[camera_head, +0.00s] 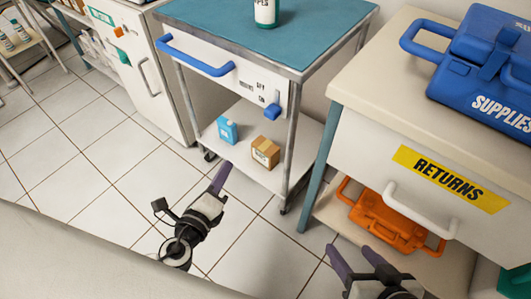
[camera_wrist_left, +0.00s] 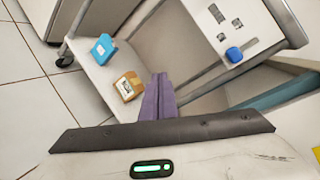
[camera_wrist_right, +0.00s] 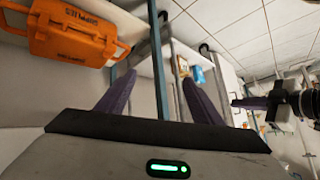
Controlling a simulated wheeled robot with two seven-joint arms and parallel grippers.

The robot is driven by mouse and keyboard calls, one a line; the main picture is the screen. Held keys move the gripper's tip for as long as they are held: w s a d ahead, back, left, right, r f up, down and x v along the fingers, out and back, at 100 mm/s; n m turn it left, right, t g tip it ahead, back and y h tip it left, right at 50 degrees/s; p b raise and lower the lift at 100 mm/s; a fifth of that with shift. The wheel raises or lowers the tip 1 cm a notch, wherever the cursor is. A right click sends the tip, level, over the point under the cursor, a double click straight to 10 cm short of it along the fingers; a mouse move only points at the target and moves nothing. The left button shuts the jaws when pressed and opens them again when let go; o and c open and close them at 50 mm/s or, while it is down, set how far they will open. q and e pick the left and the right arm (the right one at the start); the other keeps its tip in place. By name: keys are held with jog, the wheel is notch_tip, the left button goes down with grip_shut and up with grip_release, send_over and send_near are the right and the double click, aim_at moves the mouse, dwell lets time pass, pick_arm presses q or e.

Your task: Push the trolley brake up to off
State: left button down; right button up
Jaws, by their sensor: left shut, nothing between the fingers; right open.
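The trolley (camera_head: 312,50) has a teal top and a white front panel. Its blue brake lever (camera_head: 272,110) sits low on the panel's right side, by the lower of two labels, which appears to read ON; OFF is above it. The lever also shows in the left wrist view (camera_wrist_left: 234,54). My left gripper (camera_head: 221,178) is shut and empty, in front of the trolley's lower shelf, below and left of the lever and apart from it. My right gripper (camera_head: 350,262) is open and empty, low in front of the returns cabinet.
A blue handle (camera_head: 196,55) juts from the panel. The returns cabinet (camera_head: 370,150) stands at right, with an orange case (camera_head: 385,220) below. Tiled floor at left is clear.

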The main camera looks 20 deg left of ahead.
aim_at(273, 112)
pick_arm(q)
jog(key=d+m+t+h+b, duration=0.1)
jog(key=m+h+b, duration=0.1)
jog(key=m, duration=0.3)
jog(key=d+m+t+h+b, duration=0.1)
jog(key=d+m+h+b, duration=0.1)
jog(key=m, duration=0.3)
jog(key=w+d+r+m+t+h+b, duration=0.1)
jog(key=m+t+h+b, duration=0.1)
jog(key=m, duration=0.3)
jog(key=shift+d+m+h+b, duration=0.25)
jog(key=shift+h+b, duration=0.2)
jog(key=shift+h, duration=0.25)
pick_arm(e)
jog(key=shift+n+y, duration=0.4)
jog(key=shift+y, duration=0.2)
jog(key=a+f, duration=0.1)
jog(key=f, duration=0.1)
jog(key=a+f, duration=0.1)
jog(key=f, duration=0.1)
jog(key=shift+s+a, duration=0.15)
jog(key=shift+a, duration=0.2)
pick_arm(q)
jog(key=shift+w, duration=0.1)
